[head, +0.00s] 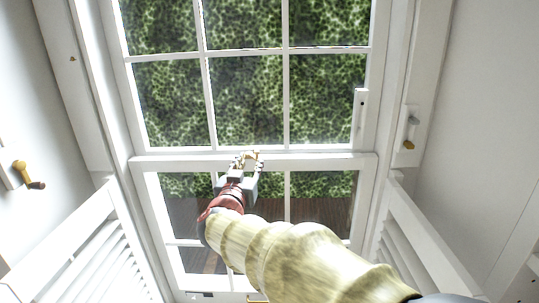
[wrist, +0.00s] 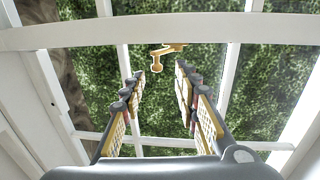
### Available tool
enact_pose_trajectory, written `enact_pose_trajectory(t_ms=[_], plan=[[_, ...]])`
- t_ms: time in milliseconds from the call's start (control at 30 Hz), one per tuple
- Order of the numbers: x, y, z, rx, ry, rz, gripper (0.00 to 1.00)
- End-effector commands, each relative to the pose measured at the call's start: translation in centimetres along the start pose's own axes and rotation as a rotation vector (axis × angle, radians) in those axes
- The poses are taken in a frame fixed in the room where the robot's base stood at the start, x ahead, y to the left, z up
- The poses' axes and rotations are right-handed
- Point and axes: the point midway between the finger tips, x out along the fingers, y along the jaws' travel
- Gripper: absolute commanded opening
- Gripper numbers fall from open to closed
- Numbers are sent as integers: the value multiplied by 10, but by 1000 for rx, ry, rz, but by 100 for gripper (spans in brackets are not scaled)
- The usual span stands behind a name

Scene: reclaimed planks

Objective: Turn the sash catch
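The brass sash catch (wrist: 168,48) shows in the wrist view just beyond my fingertips, near the middle. It has a short arm and a rounded knob hanging at its left end. My gripper (wrist: 160,74) is open, with one finger on each side of the view and nothing between them. In the head view my gripper (head: 245,165) is at the window's meeting rail, in front of the catch. There the gold of the catch blends with my fingers, so I cannot tell whether they touch.
The white window (head: 300,157) has an upper and a lower paned sash, with greenery outside. White louvred shutters (head: 85,245) stand at lower left and lower right. A brass handle (head: 28,175) is on the left wall. Another catch (head: 408,143) is on the right frame.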

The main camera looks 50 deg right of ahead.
Motion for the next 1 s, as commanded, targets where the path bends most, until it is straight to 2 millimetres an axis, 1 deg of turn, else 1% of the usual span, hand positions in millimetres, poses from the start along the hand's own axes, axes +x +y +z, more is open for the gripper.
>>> enact_pose_trajectory(t_ms=[33,100,200,333,500,733,800,867,900,967,1000], plan=[[-11,1,0,1,1,0,31],[-23,5,0,0,-1,6,31],[-38,9,0,-1,-2,14,31],[-51,12,2,-3,-6,19,31],[-57,14,3,-3,-9,21,31],[-57,14,3,-3,-10,21,31],[-58,12,3,-3,-10,16,29],[-59,6,5,1,-11,-8,29],[-62,-2,7,6,-15,-39,29],[-69,-21,13,14,-25,-111,29],[-77,-38,19,20,-39,-177,29]])
